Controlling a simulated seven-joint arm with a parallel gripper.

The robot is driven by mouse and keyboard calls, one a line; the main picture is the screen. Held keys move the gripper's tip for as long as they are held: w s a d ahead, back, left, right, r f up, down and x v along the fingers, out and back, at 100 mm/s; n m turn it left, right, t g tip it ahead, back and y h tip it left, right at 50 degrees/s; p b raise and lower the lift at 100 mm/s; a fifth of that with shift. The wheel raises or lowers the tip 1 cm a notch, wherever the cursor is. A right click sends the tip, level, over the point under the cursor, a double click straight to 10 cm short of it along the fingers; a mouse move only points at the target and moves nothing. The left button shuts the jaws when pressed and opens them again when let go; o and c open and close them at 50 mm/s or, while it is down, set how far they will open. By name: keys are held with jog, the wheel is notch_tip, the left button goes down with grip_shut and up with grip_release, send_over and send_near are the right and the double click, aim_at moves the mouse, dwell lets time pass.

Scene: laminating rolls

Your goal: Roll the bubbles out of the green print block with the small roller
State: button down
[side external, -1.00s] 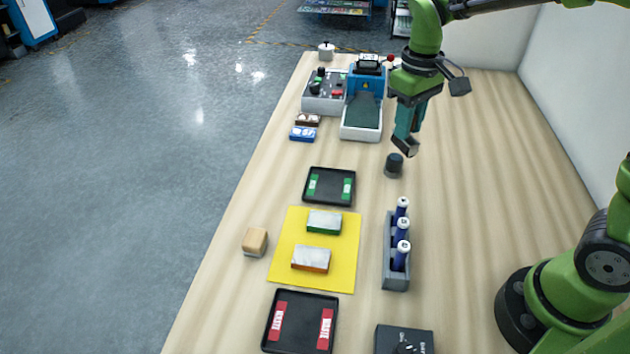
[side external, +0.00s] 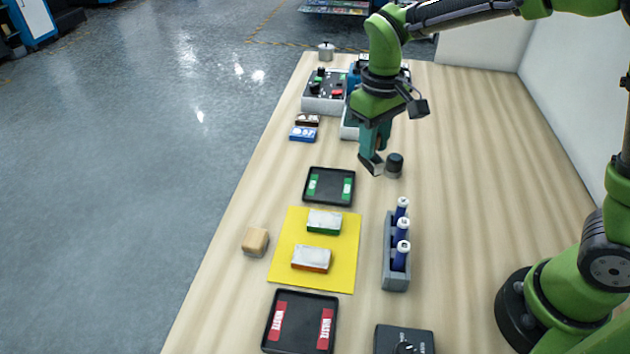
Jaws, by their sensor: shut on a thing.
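The green print block (side external: 324,222) lies on the far part of a yellow mat (side external: 287,271), with a whitish top and green side. An orange-sided block (side external: 311,259) lies nearer on the same mat. My gripper (side external: 372,163) is in the air to the right of and beyond the green block, above the table between the green-marked tray and a dark cylinder. It is shut on a small dark piece with a pale face. This may be the small roller, but its shape is too small to tell.
A green-marked tray (side external: 329,201) stands beyond the mat, a red-marked WASTE tray (side external: 301,346) nearer. A grey rack (side external: 396,284) with blue tubes stands right, a wooden block (side external: 255,242) left. The dark cylinder (side external: 394,166) stands near my gripper. Machines (side external: 324,104) stand at the back.

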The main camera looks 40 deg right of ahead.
jog(key=shift+w+a+f+m, duration=1.5)
jog(key=shift+a+m, duration=1.9)
jog(key=shift+a, duration=2.35)
jog(key=shift+s+f, duration=0.15)
jog(key=shift+f, duration=2.9)
jog(key=shift+f, duration=0.4)
jog(key=shift+d, duration=0.1)
